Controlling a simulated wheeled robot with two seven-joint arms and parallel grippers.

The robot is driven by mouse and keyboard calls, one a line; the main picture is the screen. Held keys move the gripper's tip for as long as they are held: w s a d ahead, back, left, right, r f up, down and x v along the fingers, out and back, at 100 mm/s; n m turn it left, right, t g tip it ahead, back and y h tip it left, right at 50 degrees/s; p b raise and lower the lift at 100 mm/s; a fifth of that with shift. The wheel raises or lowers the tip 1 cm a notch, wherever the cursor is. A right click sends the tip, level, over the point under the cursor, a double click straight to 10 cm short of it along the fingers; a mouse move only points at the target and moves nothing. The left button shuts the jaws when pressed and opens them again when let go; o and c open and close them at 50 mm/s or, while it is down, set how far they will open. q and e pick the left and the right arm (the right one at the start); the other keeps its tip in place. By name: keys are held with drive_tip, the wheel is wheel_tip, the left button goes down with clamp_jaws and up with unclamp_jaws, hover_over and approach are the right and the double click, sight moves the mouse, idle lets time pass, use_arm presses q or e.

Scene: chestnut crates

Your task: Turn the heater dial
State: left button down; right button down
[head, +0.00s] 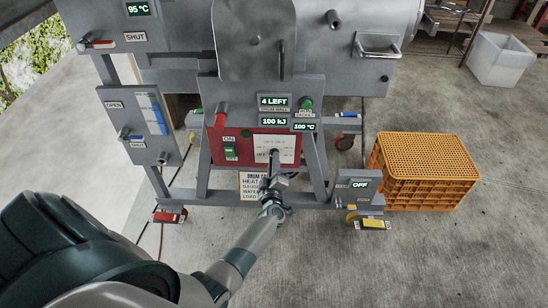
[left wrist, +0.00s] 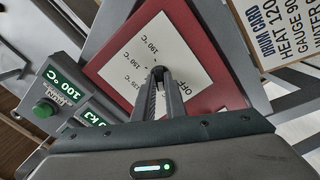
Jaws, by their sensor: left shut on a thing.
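The heater dial (head: 274,152) is a small dark knob on a white card (head: 287,143) set in a red panel (head: 246,149) on the front of the grey machine. In the left wrist view the knob (left wrist: 158,70) shows between my fingertips. The card (left wrist: 133,58) carries OFF and several temperature marks around it. My left gripper (head: 275,163) is shut on the dial, and its fingers (left wrist: 161,84) point straight at the panel. The fingers hide much of the knob, so I cannot tell which mark it points to. My right gripper is not in view.
Displays above the panel read 4 LEFT (head: 273,101), 100 kJ (head: 273,121) and 100 °C (head: 305,127). An orange crate (head: 424,170) stands right on the concrete floor.

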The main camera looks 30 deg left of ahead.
use_arm(q)
drive_tip(key=shift+f+m+p, duration=0.1)
drive_tip(key=shift+m+p, duration=1.5)
drive_tip(key=shift+m, duration=2)
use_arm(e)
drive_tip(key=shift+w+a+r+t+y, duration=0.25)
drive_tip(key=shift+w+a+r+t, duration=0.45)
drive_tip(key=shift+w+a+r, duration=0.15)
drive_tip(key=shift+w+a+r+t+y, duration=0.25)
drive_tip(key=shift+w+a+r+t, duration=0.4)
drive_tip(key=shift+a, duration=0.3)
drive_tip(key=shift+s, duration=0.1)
use_arm(q)
drive_tip(key=c, duration=1.8)
unclamp_jaws()
drive_tip(key=shift+s+d, duration=0.1)
drive_tip(key=shift+s, duration=0.05)
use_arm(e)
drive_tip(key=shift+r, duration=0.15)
